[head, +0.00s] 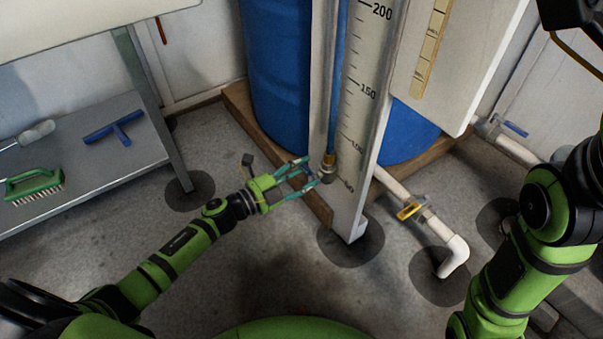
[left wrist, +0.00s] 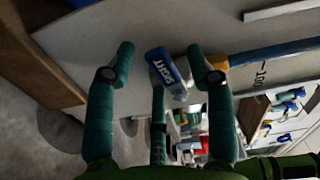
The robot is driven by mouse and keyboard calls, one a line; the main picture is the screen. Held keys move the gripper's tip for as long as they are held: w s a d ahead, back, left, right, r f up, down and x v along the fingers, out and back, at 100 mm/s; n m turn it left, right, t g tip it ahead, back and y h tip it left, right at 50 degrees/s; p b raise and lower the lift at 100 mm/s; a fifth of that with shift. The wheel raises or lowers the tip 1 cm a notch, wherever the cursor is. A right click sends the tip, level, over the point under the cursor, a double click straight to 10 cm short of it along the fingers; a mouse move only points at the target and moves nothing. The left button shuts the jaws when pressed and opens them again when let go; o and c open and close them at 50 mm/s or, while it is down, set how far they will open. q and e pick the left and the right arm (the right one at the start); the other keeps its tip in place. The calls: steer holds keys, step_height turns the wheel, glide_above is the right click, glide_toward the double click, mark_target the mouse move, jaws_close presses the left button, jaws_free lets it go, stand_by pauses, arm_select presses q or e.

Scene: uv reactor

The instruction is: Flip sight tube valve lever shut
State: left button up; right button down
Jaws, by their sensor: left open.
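The sight tube valve (head: 328,168) is at the foot of the clear sight tube, beside the white graduated scale board. Its blue lever, marked "SIGHT" (left wrist: 165,68), shows in the left wrist view, lying tilted between my fingertips. My left gripper (head: 304,172) is open, with its teal fingers reaching toward the valve from the left. In the left wrist view its fingers (left wrist: 163,62) stand on both sides of the lever, with visible gaps; I cannot tell the exact depth. The head view shows the lever poorly. My right gripper is not seen.
The scale board (head: 357,110) stands before a blue drum (head: 275,70) on a wooden base (head: 240,100). A yellow-handled valve (head: 411,210) sits on white pipe to the right. A grey bench (head: 90,165) holds a green brush (head: 34,186) and a blue squeegee (head: 113,130).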

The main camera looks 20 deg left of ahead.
arm_select(q)
jaws_close()
steer(key=shift+a+r+m+p, duration=0.1)
steer(key=shift+r+m+p, duration=0.3)
steer(key=shift+m, duration=0.6)
jaws_free()
steer(key=shift+s+a, duration=0.2)
steer(key=shift+s, duration=0.05)
steer(key=v, duration=1.1)
